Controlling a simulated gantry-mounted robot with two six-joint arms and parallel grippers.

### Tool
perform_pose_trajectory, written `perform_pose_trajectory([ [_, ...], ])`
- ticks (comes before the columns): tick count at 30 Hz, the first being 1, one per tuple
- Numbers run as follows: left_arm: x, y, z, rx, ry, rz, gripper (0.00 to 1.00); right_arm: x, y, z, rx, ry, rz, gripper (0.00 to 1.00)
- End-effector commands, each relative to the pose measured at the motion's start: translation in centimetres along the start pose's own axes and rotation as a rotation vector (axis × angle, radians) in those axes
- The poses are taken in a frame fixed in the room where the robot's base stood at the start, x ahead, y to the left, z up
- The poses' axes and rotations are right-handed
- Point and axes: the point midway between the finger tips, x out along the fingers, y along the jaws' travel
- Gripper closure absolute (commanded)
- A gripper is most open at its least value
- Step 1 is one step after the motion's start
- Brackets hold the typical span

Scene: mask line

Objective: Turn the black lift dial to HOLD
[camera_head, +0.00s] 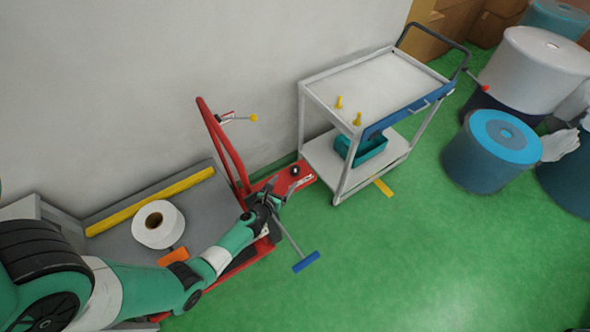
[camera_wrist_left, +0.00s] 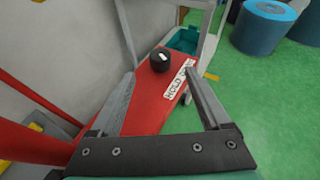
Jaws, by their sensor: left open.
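The black lift dial (camera_head: 295,170) sits on the red plate of the lift, and it shows larger in the left wrist view (camera_wrist_left: 160,60). A small white mark is on the dial. A white label (camera_wrist_left: 176,80) beside it reads HOLD at its near end; the rest is too small to read. My left gripper (camera_head: 283,190) is open and empty, just short of the dial. In the left wrist view its two fingers (camera_wrist_left: 160,74) point toward the dial, which shows between and beyond the tips, apart from them.
A white trolley (camera_head: 375,83) with a teal bin (camera_head: 366,148) stands behind the dial. The red lift handle (camera_head: 221,145) rises at left. A white roll (camera_head: 158,225) lies on the grey platform. A blue-ended bar (camera_head: 306,262) juts out in front.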

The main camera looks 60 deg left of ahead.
Motion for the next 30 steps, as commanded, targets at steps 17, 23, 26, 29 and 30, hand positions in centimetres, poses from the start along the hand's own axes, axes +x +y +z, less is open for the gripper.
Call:
perform_pose_trajectory([
  [17,10.7,0.0,-0.3,0.001,-0.001,-0.001,0.19,-5.5,0.0,5.0,0.0,0.0,0.0,0.51],
  [23,10.9,0.0,0.0,0.002,0.0,-0.001,0.19,-5.4,0.0,5.0,0.0,0.0,0.0,0.51],
  [26,10.9,0.0,0.0,0.002,0.0,-0.001,0.19,-5.4,0.0,5.0,0.0,0.0,0.0,0.51],
  [29,10.9,0.0,0.0,0.002,-0.001,-0.001,0.36,-5.4,0.0,5.0,0.0,0.0,0.0,0.51],
  [30,10.9,0.0,0.0,0.002,-0.001,-0.001,0.43,-5.4,0.0,5.0,0.0,0.0,0.0,0.51],
])
